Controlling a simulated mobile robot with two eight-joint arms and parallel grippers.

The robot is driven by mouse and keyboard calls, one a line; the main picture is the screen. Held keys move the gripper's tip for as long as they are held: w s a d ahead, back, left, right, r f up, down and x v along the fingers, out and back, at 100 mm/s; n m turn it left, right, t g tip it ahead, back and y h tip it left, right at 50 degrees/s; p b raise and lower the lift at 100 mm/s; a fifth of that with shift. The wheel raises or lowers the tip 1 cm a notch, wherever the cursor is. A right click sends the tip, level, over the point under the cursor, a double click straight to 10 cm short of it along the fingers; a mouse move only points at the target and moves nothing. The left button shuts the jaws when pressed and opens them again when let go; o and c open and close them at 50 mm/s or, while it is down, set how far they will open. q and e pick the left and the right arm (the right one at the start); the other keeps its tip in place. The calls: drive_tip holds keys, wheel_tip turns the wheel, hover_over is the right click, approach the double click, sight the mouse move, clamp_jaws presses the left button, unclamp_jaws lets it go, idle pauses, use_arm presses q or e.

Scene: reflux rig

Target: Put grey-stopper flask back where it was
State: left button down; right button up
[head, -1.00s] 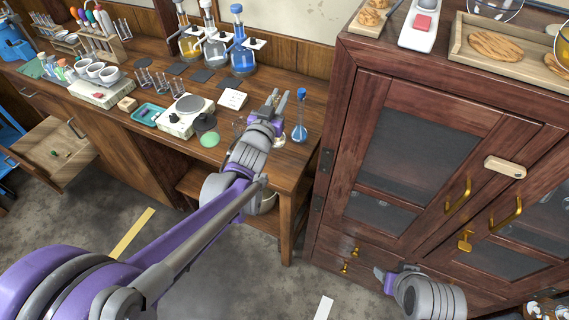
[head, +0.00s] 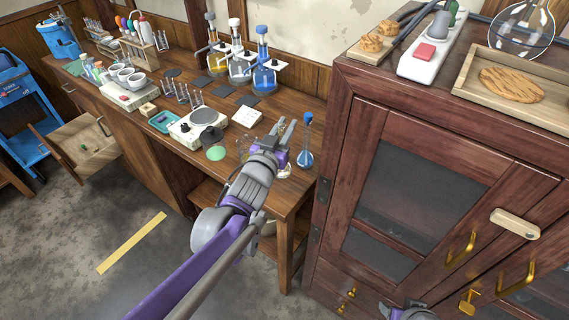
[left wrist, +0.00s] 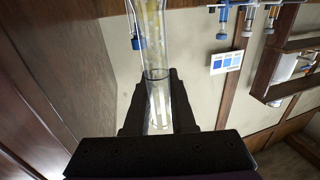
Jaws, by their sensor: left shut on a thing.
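My left gripper (head: 285,130) is over the right end of the wooden bench. It is shut on a clear glass vessel (left wrist: 158,100), whose narrow part sits between the dark jaws in the left wrist view. Pale yellow shows in the glass above the jaws in that view. No grey stopper can be made out on it. In the head view my gripper and arm hide most of the vessel. A small blue-stoppered flask (head: 305,158) stands just right of the gripper. My right gripper (head: 405,311) barely shows at the bottom edge, its fingers unclear.
A dark wooden cabinet (head: 328,150) rises right of the bench. Larger flasks stand at the back, including a blue one (head: 264,80). A balance (head: 188,128), a white card (head: 247,115) and a green disc (head: 216,153) lie left of the gripper.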

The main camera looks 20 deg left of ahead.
use_arm(q)
wheel_tip(320, 180, down, 7)
drive_tip(key=shift+r+b, duration=0.1)
drive_tip(key=shift+b, duration=0.35)
drive_tip(key=shift+f, duration=0.25)
drive_tip(key=c, duration=0.8)
unclamp_jaws()
drive_tip(key=shift+r, duration=0.1)
drive_tip(key=shift+o, duration=0.2)
drive_tip(key=shift+r, duration=0.1)
